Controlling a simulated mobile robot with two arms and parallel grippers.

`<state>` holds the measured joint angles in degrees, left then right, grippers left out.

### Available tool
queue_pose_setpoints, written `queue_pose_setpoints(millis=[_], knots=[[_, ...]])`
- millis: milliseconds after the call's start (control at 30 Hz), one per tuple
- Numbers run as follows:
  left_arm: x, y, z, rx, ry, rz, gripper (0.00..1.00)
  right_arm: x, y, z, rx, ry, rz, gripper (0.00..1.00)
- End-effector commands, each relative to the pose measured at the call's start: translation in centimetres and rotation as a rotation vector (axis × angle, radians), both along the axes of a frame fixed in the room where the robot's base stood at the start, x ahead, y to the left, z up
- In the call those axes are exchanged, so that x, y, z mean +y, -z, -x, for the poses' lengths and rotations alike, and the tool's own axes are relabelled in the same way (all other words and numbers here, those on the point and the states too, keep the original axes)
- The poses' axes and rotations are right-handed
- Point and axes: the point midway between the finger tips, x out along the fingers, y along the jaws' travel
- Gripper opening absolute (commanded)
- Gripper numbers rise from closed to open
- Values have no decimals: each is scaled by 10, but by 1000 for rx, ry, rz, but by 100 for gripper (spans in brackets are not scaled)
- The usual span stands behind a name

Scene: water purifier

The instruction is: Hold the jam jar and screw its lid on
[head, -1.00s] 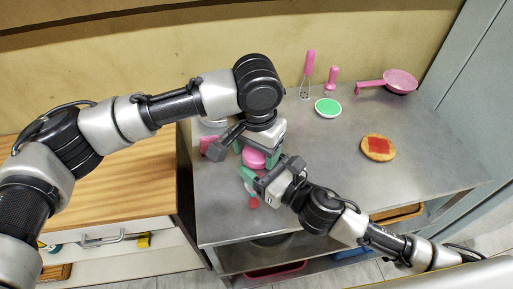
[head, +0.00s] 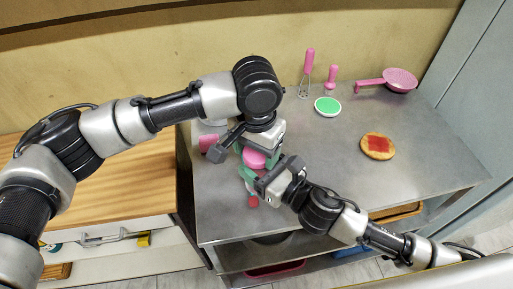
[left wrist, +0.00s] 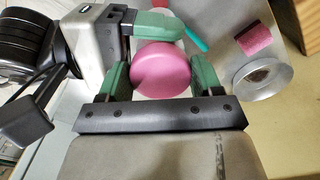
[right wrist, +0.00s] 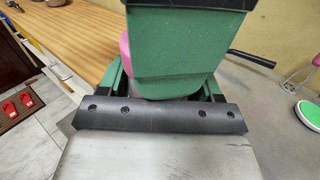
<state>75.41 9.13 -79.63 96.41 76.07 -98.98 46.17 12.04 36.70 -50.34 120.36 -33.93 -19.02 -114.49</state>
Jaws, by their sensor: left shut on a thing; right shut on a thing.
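The round pink lid (head: 255,159) is near the left end of the metal counter. My left gripper (left wrist: 163,72) is shut on it from above, one green finger on each side, and the lid (left wrist: 164,70) looks seated between them. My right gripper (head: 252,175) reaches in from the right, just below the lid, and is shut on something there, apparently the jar. The jar itself is hidden by the grippers, so I cannot tell how the lid sits on it. In the right wrist view my left gripper's green finger blocks most of the grasp.
A pink object (head: 208,143) stands left of the grippers. A small red thing (head: 253,201) lies near the counter's front. The counter's middle is clear.

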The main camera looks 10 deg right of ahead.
Motion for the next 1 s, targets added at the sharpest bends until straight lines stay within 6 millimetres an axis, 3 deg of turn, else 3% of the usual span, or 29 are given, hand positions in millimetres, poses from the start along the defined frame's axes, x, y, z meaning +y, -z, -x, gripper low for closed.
queue_pose_setpoints(millis=[33, 1000], knots=[[3, 8, 1, 7, -3, -15, 40, 2, -13, -1, -25, -7, -18, 22], [2, 2, 0, 21, 1, -14, 40, 2, -13, -1, -27, -7, -15, 22]])
